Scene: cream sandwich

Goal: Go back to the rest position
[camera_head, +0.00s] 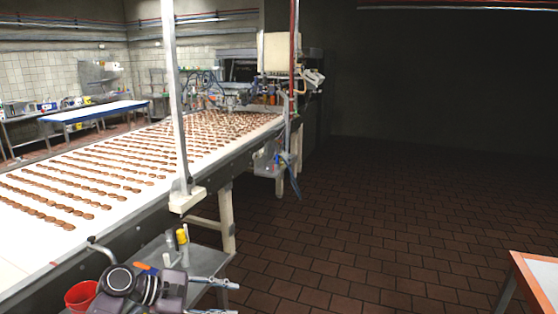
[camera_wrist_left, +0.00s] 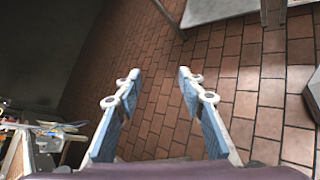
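My left gripper (camera_head: 226,297) shows at the bottom of the head view, pointing right. In the left wrist view my left gripper (camera_wrist_left: 158,76) has its two blue-padded fingers apart, with only the tiled floor between and beyond them. It is open and empty. My right arm and right gripper do not show in either view.
A long white conveyor (camera_head: 120,175) with rows of brown cookies runs along the left. A small metal side table (camera_head: 212,262) and a red bucket (camera_head: 81,295) are close to my left arm. An orange-edged table (camera_head: 540,275) stands at lower right. The brown tiled floor (camera_head: 380,230) between is clear.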

